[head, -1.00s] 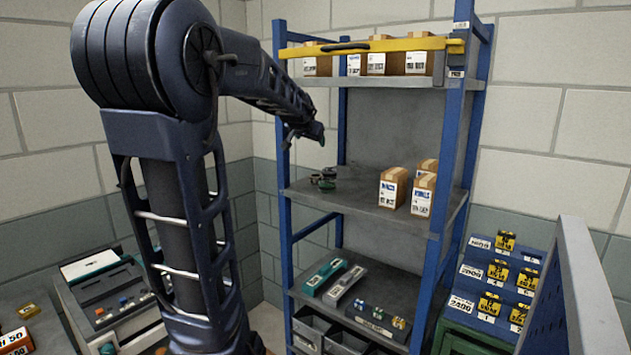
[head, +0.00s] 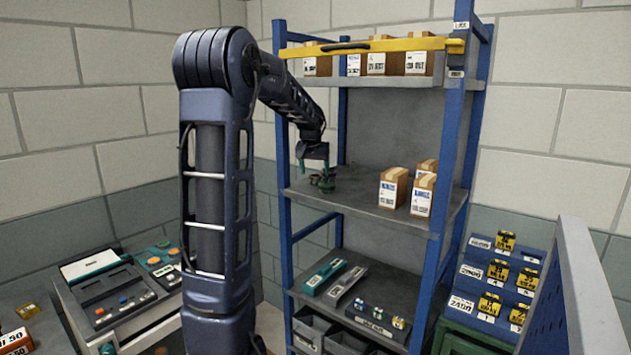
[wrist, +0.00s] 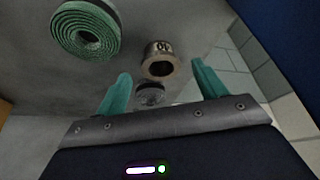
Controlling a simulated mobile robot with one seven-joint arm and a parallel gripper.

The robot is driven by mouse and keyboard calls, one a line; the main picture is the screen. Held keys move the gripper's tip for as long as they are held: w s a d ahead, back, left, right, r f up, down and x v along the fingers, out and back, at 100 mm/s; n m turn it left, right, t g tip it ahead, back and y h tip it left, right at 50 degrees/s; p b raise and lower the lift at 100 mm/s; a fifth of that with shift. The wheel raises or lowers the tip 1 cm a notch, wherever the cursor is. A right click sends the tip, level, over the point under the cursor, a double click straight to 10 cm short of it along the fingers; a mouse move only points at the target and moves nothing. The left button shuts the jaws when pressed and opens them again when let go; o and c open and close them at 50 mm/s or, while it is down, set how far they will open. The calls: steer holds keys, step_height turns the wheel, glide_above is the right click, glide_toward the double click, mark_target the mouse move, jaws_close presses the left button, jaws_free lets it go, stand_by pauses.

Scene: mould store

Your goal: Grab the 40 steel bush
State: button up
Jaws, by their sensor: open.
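The steel bush (wrist: 160,62) is a short metal cylinder with a dark bore. Its light label seems to read 40, upside down in the wrist view. My gripper (wrist: 161,72) is open and empty, its green fingers spread to either side of the bush's line, with the bush ahead around the fingertips. I cannot tell whether the bush is fully between them. In the head view my gripper (head: 314,160) is just above the small items on the middle shelf (head: 345,199); the bush cannot be singled out there.
A green ribbed coil (wrist: 85,30) lies left of the bush in the wrist view. A dark round piece (wrist: 150,93) is close to the bush, between the fingers. Cartons (head: 393,188) stand further right on the shelf. A blue upright (head: 283,215) stands at the shelf's left.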

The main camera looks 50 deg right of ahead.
steer(key=shift+x, duration=1.45)
steer(key=c, duration=1.2)
steer(key=shift+r, duration=0.15)
